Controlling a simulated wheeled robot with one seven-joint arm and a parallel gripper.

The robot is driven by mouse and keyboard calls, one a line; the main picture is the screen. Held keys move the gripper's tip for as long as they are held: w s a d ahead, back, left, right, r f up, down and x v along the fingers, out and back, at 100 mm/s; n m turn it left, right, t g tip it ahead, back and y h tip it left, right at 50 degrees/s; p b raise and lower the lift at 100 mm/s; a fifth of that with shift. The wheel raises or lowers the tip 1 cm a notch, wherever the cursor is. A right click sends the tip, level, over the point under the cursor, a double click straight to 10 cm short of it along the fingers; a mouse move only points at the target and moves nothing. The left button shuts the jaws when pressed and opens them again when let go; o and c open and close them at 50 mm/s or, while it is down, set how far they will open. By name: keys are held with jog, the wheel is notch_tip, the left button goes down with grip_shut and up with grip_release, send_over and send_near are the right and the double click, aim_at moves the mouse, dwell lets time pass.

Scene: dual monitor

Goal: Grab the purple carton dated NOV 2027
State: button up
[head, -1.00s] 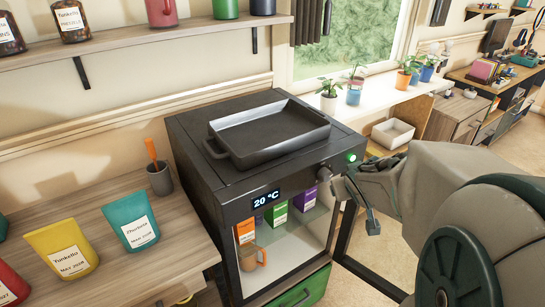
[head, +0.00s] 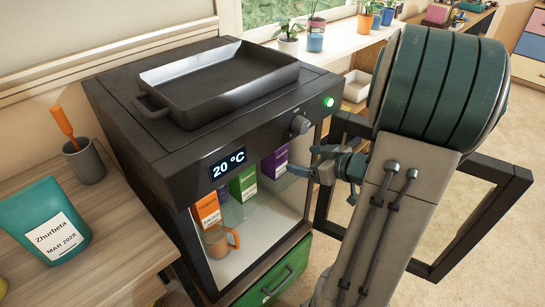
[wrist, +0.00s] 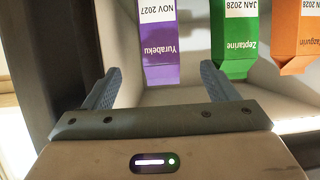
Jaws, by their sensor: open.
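The purple carton (head: 274,163) stands inside the open black cabinet (head: 150,200), at the right of a row of cartons. In the wrist view the purple carton (wrist: 159,65) appears upside down, with a label reading Yurabeku, NOV 2027. My gripper (wrist: 160,82) is open, its two blue fingers on either side of the carton's near end in that picture. I cannot tell whether the carton lies between the fingers or just beyond them. In the head view my gripper (head: 306,161) is at the cabinet opening, just right of the purple carton.
A green carton (wrist: 233,50), JAN 2028, stands close beside the purple one, then an orange carton (wrist: 297,40). An orange mug (head: 220,241) is in front. The open door (head: 503,172) stands right of my arm. A black pan (head: 220,85) rests on top.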

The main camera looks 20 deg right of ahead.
aim_at(282, 154)
jog(key=x, duration=0.2)
jog(key=b+x, duration=0.1)
jog(key=x, duration=0.3)
jog(key=shift+w+a+f+b, duration=0.1)
jog(key=shift+a+f+b, duration=0.1)
jog(key=shift+a+b, duration=0.2)
jog(key=b+x, duration=0.1)
jog(key=x, duration=0.1)
jog(key=b+x, duration=0.1)
jog(key=x, duration=0.2)
jog(key=shift+w+d+r, duration=0.1)
jog(key=shift+w+d, duration=0.1)
jog(key=shift+w+a, duration=0.15)
jog(key=shift+w, duration=0.25)
jog(key=c, duration=1.2)
jog(key=shift+r, duration=0.1)
jog(key=shift+c, duration=0.8)
